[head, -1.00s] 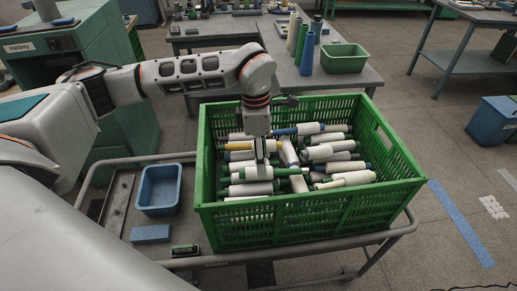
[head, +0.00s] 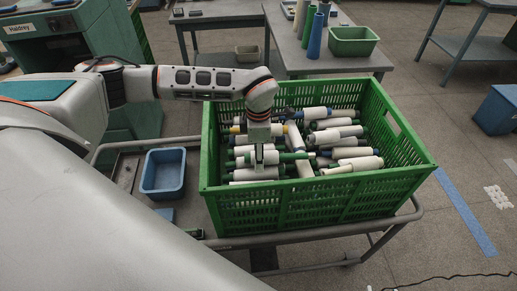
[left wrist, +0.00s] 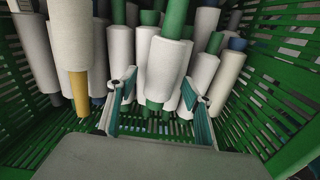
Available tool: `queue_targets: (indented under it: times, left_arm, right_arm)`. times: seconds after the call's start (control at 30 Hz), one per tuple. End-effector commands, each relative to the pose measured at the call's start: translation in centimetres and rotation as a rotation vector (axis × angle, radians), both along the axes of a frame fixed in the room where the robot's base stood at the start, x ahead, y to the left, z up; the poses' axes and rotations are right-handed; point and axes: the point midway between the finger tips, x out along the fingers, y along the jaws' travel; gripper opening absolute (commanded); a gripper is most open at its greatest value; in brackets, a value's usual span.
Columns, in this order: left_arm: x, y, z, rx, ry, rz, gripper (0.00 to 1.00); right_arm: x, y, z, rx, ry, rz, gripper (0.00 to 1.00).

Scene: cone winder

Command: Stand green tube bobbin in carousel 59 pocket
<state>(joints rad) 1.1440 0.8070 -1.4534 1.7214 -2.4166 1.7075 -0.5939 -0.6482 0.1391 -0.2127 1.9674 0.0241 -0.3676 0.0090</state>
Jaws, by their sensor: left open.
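My left gripper (head: 258,165) reaches down into the green crate (head: 300,215), among bobbins with white yarn. In the left wrist view its two fingers (left wrist: 160,108) stand apart on either side of a white bobbin with a green tube (left wrist: 165,65). I cannot tell whether they touch it. In the head view a green tube end (head: 290,157) shows just right of the fingers. Other green-, blue- and yellow-tubed bobbins lie around it. My right gripper is not in view. I cannot make out a carousel pocket.
The crate walls rise around the gripper. A blue bin (head: 163,173) stands on the cart left of the crate. A table behind (head: 285,45) holds upright tubes and a green bin (head: 354,41). A green machine (head: 60,50) stands at the back left.

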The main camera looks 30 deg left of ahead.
Motion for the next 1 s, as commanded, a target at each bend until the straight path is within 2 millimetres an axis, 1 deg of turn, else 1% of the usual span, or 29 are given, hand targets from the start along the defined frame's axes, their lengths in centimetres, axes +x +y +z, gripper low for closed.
queue_targets:
  times: [0.27,0.37,0.4,0.43,0.47,0.67,1.0]
  left_arm:
    - [0.0,0.0,-0.2,-0.001,-0.001,0.000,0.50]
    - [0.0,0.0,-0.1,-0.001,-0.001,0.000,0.27]
    - [0.0,0.0,-0.1,-0.001,-0.001,0.000,0.17]
    - [0.0,0.0,-0.2,0.000,0.000,0.000,0.09]
    - [0.0,0.0,-0.2,0.000,0.000,0.000,0.07]
    - [0.0,0.0,0.0,-0.001,-0.001,0.000,0.07]
    - [0.0,0.0,1.4,0.000,-0.001,0.000,0.07]
  right_arm:
    - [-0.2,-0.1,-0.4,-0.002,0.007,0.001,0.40]
    - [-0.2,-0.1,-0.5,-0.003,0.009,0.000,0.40]
    - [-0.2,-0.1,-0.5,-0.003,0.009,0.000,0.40]
    - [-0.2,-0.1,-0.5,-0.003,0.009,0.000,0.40]
    - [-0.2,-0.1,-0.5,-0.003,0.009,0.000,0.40]
    - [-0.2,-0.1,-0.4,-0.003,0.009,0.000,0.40]
    - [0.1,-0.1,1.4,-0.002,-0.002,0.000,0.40]
